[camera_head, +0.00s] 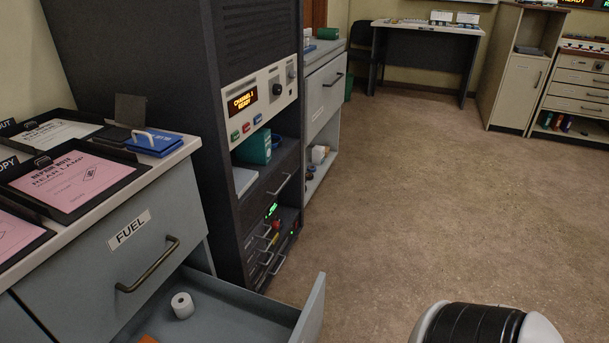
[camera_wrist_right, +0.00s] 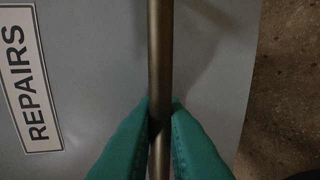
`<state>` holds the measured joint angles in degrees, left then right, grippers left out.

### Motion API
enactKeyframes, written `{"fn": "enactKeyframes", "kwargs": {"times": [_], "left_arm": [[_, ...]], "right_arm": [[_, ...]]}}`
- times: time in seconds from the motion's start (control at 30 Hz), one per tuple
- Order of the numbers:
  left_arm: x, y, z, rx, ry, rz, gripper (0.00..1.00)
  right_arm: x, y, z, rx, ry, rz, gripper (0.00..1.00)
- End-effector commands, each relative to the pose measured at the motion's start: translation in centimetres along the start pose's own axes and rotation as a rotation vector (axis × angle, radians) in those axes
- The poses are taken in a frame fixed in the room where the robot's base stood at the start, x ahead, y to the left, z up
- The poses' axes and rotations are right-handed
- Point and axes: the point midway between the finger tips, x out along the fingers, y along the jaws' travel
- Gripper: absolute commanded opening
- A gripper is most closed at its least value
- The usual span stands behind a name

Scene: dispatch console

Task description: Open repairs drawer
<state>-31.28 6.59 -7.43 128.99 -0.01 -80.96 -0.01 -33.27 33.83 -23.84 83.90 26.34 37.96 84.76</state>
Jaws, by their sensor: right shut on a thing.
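In the right wrist view my right gripper (camera_wrist_right: 161,112), with teal fingers, is shut on a brass-coloured bar handle (camera_wrist_right: 160,50). The handle runs along a grey drawer front (camera_wrist_right: 100,60) with a white REPAIRS label (camera_wrist_right: 33,85). In the head view a grey drawer (camera_head: 240,318) stands pulled out below the closed FUEL drawer (camera_head: 170,225). Its front panel (camera_head: 312,308) is at the lower middle, and its label and handle are hidden there. A white roll (camera_head: 183,305) and part of an orange thing (camera_head: 148,339) lie inside it. My left gripper is not in view.
A dark equipment rack (camera_head: 225,190) stands just beyond the open drawer. A counter above holds pink forms (camera_head: 75,180) and a blue clip-like item (camera_head: 153,144). Open floor (camera_head: 430,190) lies to the right, with a desk (camera_head: 425,28) and cabinet (camera_head: 517,85) farther back.

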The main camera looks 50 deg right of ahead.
Motion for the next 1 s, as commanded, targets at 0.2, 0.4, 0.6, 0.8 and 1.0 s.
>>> {"fn": "enactKeyframes", "kwargs": {"times": [0.2, 0.4, 0.6, 0.8, 1.0], "left_arm": [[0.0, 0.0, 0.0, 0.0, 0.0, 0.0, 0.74], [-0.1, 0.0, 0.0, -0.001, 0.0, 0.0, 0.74], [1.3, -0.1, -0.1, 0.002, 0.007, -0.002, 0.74], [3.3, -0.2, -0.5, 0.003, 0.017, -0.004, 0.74], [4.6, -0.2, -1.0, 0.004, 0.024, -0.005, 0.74]], "right_arm": [[0.0, -0.1, 0.0, 0.0, 0.0, -0.002, 0.16], [-0.2, 0.0, 0.0, 0.0, 0.0, -0.002, 0.16], [-2.8, 0.0, 0.0, -0.001, 0.001, -0.005, 0.16], [-7.2, 0.0, 0.0, -0.001, 0.001, -0.007, 0.16], [-10.6, -0.1, 0.0, -0.001, 0.0, -0.005, 0.16]]}}
